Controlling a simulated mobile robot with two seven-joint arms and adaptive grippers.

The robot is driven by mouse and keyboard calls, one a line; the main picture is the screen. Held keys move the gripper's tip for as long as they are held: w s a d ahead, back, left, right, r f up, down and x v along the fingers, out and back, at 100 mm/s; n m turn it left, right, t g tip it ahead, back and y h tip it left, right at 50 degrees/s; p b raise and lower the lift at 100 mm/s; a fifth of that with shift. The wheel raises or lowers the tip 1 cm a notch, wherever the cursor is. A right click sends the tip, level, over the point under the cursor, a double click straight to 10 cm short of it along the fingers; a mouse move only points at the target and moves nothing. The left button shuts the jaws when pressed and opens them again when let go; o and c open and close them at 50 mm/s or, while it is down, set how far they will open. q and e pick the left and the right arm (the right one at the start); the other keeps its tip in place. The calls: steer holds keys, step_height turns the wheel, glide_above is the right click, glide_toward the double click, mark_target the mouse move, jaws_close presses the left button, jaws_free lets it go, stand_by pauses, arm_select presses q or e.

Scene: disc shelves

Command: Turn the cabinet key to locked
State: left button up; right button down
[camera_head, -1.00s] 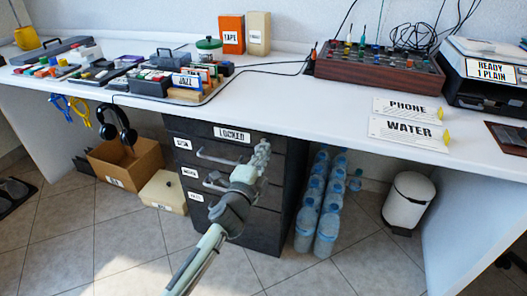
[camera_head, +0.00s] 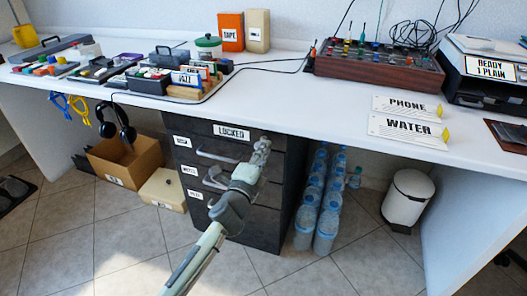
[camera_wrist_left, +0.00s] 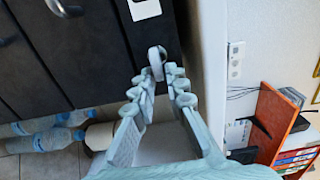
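The dark drawer cabinet (camera_head: 280,195) stands under the desk, with a LOCKED label (camera_head: 231,132) at the top of its front. It also shows in the left wrist view (camera_wrist_left: 105,50). There a pale grey key (camera_wrist_left: 157,58) sticks out near the cabinet's top edge. My left gripper (camera_head: 263,145) is at the cabinet's upper right front and covers the key in the head view. In the wrist view its fingertips (camera_wrist_left: 163,72) are close together on either side of the key. I cannot tell whether they grip it. My right gripper is not in view.
Drawer handles (camera_head: 215,155) stick out left of my left gripper. The white desk top (camera_head: 300,115) overhangs the cabinet. Water bottles (camera_head: 320,200) stand right of the cabinet, and a white bin (camera_head: 408,198) farther right. A cardboard box (camera_head: 125,165) is on the left.

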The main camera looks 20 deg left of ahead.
arm_select(q)
steer(key=shift+o, duration=1)
steer(key=s, duration=1.2)
steer(key=shift+a, duration=0.25)
